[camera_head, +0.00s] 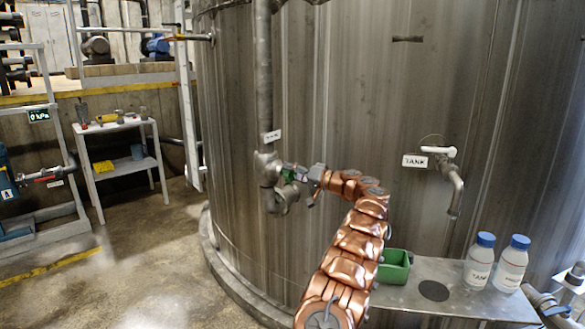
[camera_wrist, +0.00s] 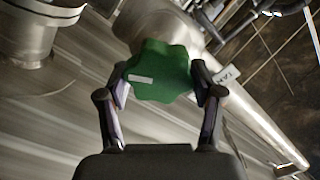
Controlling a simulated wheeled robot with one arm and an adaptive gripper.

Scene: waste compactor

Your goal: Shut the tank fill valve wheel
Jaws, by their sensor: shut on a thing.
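The green valve wheel (camera_wrist: 162,72) fills the middle of the wrist view, with a lobed rim and a small pale label on its face. In the head view the wheel (camera_head: 288,176) shows small on the valve body at the foot of the vertical pipe (camera_head: 264,90), on the tank's side. My gripper (camera_wrist: 160,90) has one finger on each side of the wheel and is shut on it. In the head view my gripper (camera_head: 303,176) reaches the wheel from the right. The wheel's far side is hidden, and I cannot tell how far it is turned.
The big metal tank (camera_head: 350,120) stands close behind the valve. A metal shelf (camera_head: 450,290) at the lower right holds two blue-capped bottles and a green bin (camera_head: 394,266). A sampling tap (camera_head: 440,150) sits to the right. The floor at left is open before a white cart (camera_head: 118,165).

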